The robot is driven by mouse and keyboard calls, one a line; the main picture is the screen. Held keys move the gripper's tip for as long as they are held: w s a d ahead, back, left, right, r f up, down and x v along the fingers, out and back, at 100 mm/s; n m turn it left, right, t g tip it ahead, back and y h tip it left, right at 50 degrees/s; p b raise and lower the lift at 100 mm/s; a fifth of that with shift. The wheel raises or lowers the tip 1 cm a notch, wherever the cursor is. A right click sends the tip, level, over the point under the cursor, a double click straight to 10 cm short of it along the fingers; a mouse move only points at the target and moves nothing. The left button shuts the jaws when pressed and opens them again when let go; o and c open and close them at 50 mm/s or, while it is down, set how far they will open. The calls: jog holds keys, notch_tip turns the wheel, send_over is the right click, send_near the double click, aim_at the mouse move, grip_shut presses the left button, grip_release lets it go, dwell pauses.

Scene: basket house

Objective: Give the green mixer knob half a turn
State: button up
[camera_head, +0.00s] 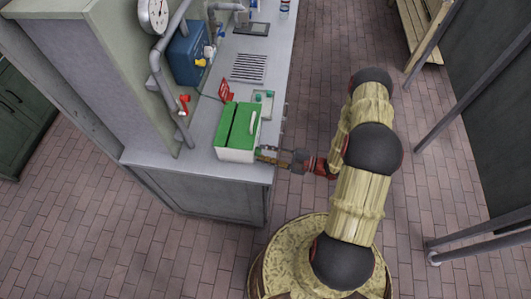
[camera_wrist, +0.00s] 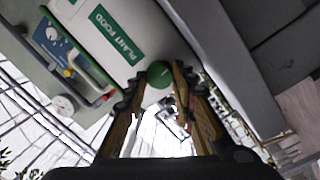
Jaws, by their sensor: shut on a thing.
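The green mixer knob (camera_wrist: 160,74) is round and sits between my two fingertips in the wrist view, at the side of a white box labelled PLANT FOOD (camera_wrist: 100,50). My gripper (camera_wrist: 161,80) is shut on the knob, one finger on each side. In the head view the box (camera_head: 236,155) has a green top with a pale handle and stands at the near end of the grey counter. My gripper (camera_head: 263,154) meets its right side there, coming in from the right. The knob cannot be made out in the head view.
The grey counter (camera_head: 204,132) carries a red sign (camera_head: 225,91), a small pale tray (camera_head: 263,104) and a drain grate (camera_head: 248,68). A pipe with a red valve (camera_head: 184,105) and a blue box (camera_head: 188,54) are on the left wall.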

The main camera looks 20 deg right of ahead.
jog(key=o, duration=1.2)
jog(key=shift+c, duration=0.2)
jog(key=shift+d, duration=0.1)
jog(key=v, duration=1.2)
jog(key=shift+o, duration=0.2)
